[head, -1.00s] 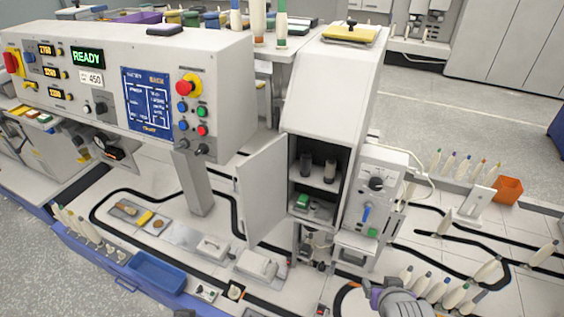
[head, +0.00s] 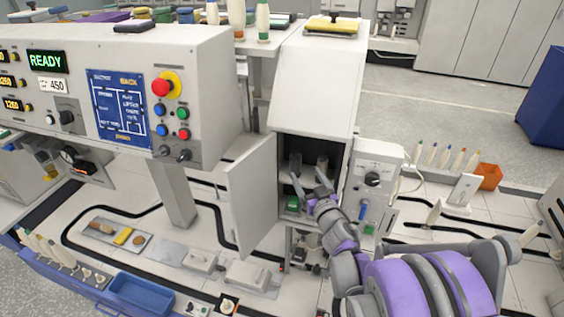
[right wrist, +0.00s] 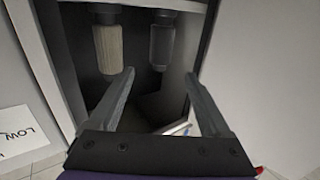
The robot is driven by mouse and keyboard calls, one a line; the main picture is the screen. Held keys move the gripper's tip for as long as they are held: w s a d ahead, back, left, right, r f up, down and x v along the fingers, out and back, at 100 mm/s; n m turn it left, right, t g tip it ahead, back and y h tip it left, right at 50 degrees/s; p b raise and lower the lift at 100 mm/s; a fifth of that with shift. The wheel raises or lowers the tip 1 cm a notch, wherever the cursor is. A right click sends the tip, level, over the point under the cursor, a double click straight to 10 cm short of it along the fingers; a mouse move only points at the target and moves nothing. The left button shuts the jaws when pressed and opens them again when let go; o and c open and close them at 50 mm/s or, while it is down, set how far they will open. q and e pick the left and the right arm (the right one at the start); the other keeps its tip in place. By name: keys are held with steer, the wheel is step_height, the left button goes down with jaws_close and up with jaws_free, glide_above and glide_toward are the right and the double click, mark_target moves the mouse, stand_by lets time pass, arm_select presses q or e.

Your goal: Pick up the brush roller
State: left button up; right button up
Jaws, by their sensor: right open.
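Two upright rollers show inside the open grey cabinet (head: 315,75). In the right wrist view one is beige and ribbed (right wrist: 109,48), at left, and the other is dark grey (right wrist: 162,42), at right. I cannot tell for certain which is the brush roller. In the head view they are small and dim, a left one (head: 296,160) and a right one (head: 322,164). My right gripper (head: 307,177) is open at the cabinet mouth, fingers pointing in. In the wrist view its fingertips (right wrist: 159,74) are apart with no roller between them. My left gripper is not in view.
The cabinet door (head: 252,200) stands open on the left. A green object (head: 293,203) lies low in the cabinet. A grey control box (head: 374,180) adjoins its right side. A white sign (right wrist: 22,132) shows in the wrist view. A blue tray (head: 140,293) sits at lower left.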

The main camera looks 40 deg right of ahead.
mark_target(298, 161)
steer(key=x, duration=0.4)
steer(key=shift+w+d, duration=0.1)
steer(key=shift+w, duration=0.1)
steer(key=p+x, duration=0.1)
steer(key=x, duration=0.3)
steer(key=shift+w+p, duration=0.2)
steer(key=shift+p, duration=0.15)
steer(key=shift+w, duration=0.45)
steer(key=shift+s, duration=0.1)
jaws_close()
